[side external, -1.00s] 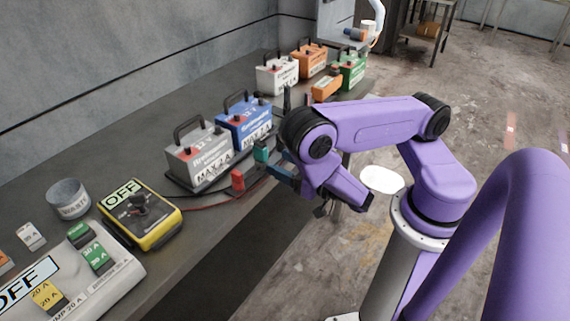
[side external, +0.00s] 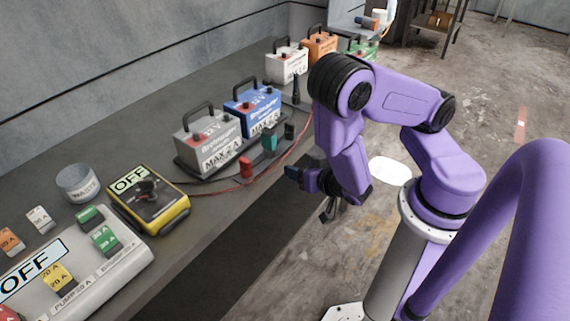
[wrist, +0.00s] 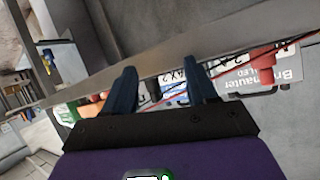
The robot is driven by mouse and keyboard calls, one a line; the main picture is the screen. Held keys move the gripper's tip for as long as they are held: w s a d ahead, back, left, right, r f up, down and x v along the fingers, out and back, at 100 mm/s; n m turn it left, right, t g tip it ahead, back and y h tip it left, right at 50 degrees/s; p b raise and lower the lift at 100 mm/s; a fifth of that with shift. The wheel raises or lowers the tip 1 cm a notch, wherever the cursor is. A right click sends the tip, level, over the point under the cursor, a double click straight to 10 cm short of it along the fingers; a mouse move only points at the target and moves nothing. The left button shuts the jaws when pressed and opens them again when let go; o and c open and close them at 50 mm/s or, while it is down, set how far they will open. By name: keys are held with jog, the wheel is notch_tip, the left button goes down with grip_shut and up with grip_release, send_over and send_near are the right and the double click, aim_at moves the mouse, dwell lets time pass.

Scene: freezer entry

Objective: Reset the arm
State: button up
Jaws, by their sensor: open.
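My arm is purple and is folded beside the bench. My gripper (side external: 290,173) is at the bench's front edge, to the right of the red and green clamps. In the wrist view my gripper (wrist: 162,82) shows two dark blue fingers spread apart with nothing held between them. The grey bench edge (wrist: 230,50) runs across the wrist view beyond the fingers, with batteries (wrist: 268,75) behind it.
On the bench (side external: 120,135) stand a grey battery (side external: 207,140), a blue battery (side external: 253,108), a red clamp (side external: 246,166), a green clamp (side external: 269,142), a yellow OFF switch box (side external: 150,200) and a waste cup (side external: 77,183). Open floor (side external: 480,110) lies right of the bench.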

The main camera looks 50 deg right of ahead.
jog(key=s+a+r+n+g+y, duration=0.2)
jog(key=s+a+n+g+y, duration=0.25)
jog(key=a, duration=0.35)
jog(key=s+a+r+n+g+y, duration=0.2)
jog(key=s+a+n+g+y, duration=0.1)
jog(key=s+a+g, duration=0.3)
jog(key=s+d+r+n+g+h, duration=0.1)
jog(key=s+d+r+n, duration=0.3)
jog(key=d+r+n, duration=0.6)
notch_tip(320, 180, up, 3)
jog(key=shift+s+f+n+h, duration=0.1)
jog(key=shift+s+n+h, duration=0.25)
jog(key=shift+n+h, duration=0.4)
